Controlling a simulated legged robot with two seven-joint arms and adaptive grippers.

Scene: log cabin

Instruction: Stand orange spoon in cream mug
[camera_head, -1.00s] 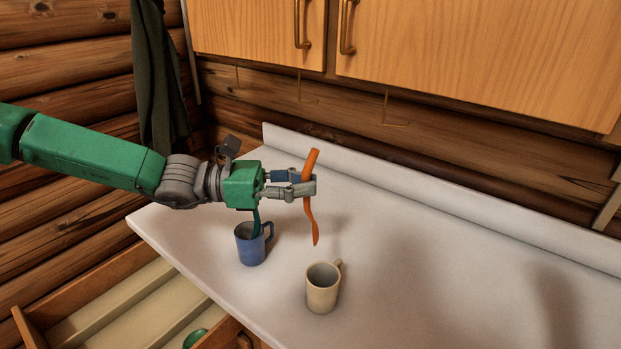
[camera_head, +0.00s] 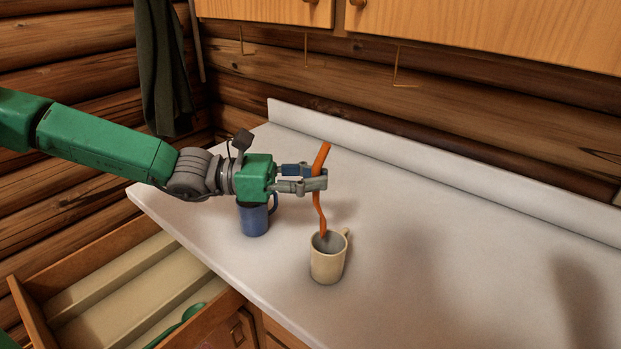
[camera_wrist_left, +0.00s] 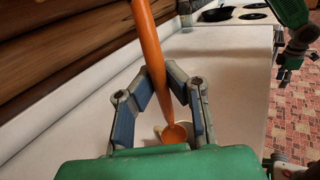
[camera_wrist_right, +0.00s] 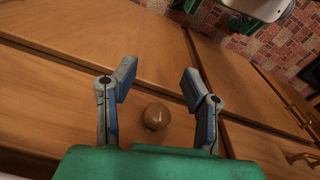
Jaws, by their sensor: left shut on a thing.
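The orange spoon (camera_head: 322,157) is nearly upright, handle up, in my left gripper (camera_head: 315,180), which is shut on its handle. The spoon's bowl end points down at the mouth of the cream mug (camera_head: 326,266). I cannot tell how deep it is or whether it touches the mug. The cream mug stands upright on the counter, handle to the back right. In the left wrist view the spoon (camera_wrist_left: 150,55) passes between the fingers, its bowl over the mug's rim. My right gripper (camera_wrist_right: 159,82) is open and empty in front of wooden cabinet fronts.
A blue mug (camera_head: 255,221) stands left of the cream mug, partly below my left gripper. An open drawer (camera_head: 110,290) at lower left holds a green utensil (camera_head: 190,313). The counter (camera_head: 450,250) to the right is clear. A round knob (camera_wrist_right: 156,116) shows between my right fingers.

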